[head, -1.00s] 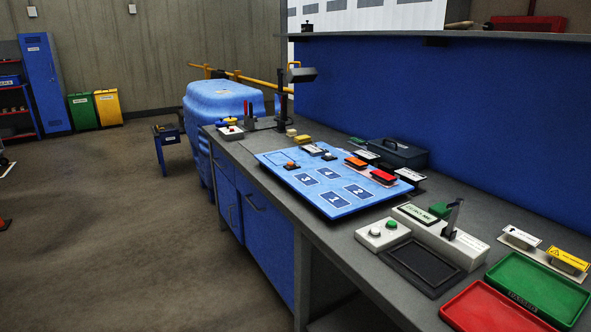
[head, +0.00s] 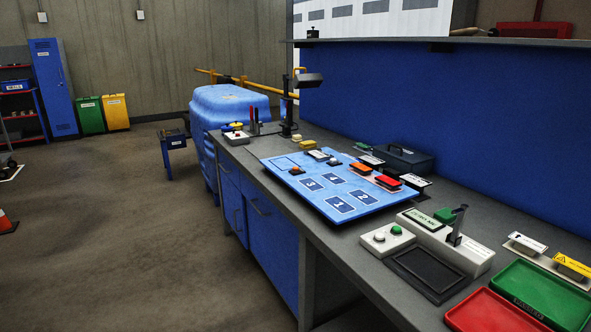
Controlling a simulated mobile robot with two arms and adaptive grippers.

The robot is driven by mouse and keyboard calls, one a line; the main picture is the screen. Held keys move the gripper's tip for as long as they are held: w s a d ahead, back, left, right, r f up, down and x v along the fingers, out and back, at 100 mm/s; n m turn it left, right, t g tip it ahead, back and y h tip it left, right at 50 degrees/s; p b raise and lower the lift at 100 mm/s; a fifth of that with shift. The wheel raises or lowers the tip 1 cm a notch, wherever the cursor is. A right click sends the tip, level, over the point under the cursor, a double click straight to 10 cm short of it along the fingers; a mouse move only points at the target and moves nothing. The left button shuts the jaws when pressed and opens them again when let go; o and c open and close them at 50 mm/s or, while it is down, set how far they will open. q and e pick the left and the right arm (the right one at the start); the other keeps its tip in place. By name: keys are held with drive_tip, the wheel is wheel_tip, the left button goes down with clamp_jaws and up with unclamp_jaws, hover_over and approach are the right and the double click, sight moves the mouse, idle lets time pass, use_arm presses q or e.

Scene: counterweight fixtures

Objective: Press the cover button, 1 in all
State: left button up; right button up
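A white button box (head: 387,240) sits on the grey workbench, with a white button (head: 379,237) and a green button (head: 396,229) on top. A second, smaller light box (head: 236,138) with a red button stands at the bench's far end, with a yellow part behind it. I cannot read a label that tells which is the cover button. Neither gripper shows in the head view.
A blue board (head: 318,192) with numbered squares and small blocks lies mid-bench. A white fixture (head: 445,240) with an upright lever stands beside the button box. Green (head: 545,295) and red trays are at right. The floor (head: 120,240) left of the bench is mostly clear.

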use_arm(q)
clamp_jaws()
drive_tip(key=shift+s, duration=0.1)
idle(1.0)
